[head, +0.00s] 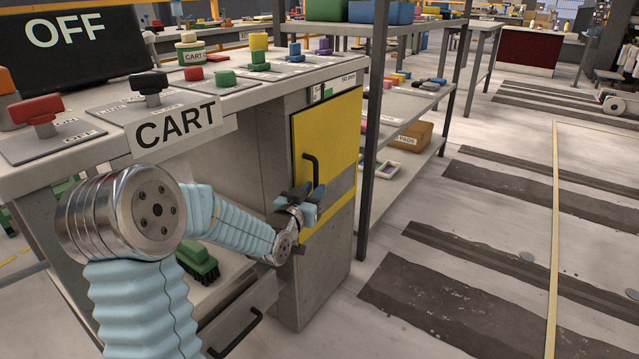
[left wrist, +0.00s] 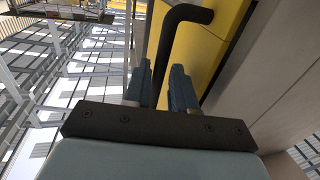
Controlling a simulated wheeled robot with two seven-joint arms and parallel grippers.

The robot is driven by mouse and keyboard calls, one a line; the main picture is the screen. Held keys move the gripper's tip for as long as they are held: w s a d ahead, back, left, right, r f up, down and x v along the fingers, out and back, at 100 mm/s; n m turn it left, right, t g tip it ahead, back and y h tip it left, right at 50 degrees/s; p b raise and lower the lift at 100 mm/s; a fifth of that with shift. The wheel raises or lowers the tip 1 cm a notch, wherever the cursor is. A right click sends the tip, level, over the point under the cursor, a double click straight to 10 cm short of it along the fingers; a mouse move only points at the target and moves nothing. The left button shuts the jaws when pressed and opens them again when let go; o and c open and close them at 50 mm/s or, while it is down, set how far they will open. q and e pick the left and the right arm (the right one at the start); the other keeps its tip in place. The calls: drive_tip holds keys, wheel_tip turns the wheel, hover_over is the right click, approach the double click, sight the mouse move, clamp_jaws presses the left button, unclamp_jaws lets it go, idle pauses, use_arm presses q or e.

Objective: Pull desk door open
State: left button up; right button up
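The yellow desk door (head: 328,135) is on the front of the grey cabinet at the right end of the desk. It looks closed, flush with the cabinet. Its black bar handle (head: 316,168) stands upright near the door's left edge. My left gripper (head: 309,196) is at the lower part of the handle. In the left wrist view, the handle (left wrist: 188,14) runs down between the two fingers of my left gripper (left wrist: 160,85). The fingers stand apart, one on each side of the bar; I cannot tell whether they touch it. My right gripper is not in view.
The desktop (head: 235,95) holds colored knobs and a CART sign (head: 178,126). A lower drawer (head: 240,320) with a green brush (head: 198,262) is left of the cabinet. A metal shelf (head: 405,115) stands close on the right.

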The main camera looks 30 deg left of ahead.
use_arm(q)
drive_tip(key=w, duration=0.3)
drive_tip(key=shift+w+a, duration=0.2)
drive_tip(key=shift+w, duration=0.2)
clamp_jaws()
